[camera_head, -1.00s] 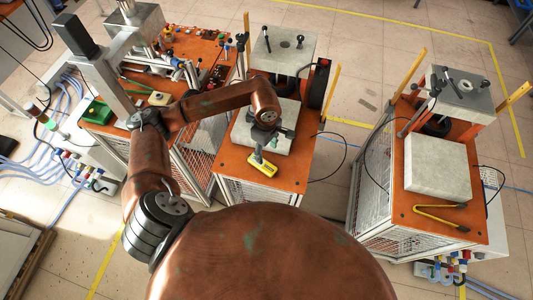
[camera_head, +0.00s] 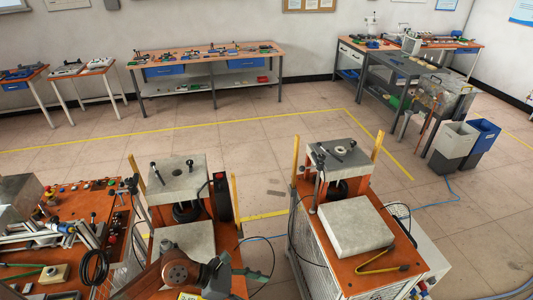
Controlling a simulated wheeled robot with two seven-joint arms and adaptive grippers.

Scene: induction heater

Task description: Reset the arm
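My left arm comes in at the bottom of the head view, with a copper wrist link. My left gripper (camera_head: 246,275) is small and dark, just right of that link. It is over the front of the middle orange heater station (camera_head: 236,252), near its pale block (camera_head: 187,238). I cannot tell whether its fingers are open or shut, and I see nothing held. A bit of a yellow tool (camera_head: 188,296) shows at the bottom edge below it. My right gripper is not in view.
A second orange station stands right, with a pale block (camera_head: 355,226) and a yellow-handled tool (camera_head: 385,264). A cluttered orange bench (camera_head: 115,225) is at left. Workbenches (camera_head: 205,55) line the back wall. Bins (camera_head: 475,140) stand far right. The tiled floor between is open.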

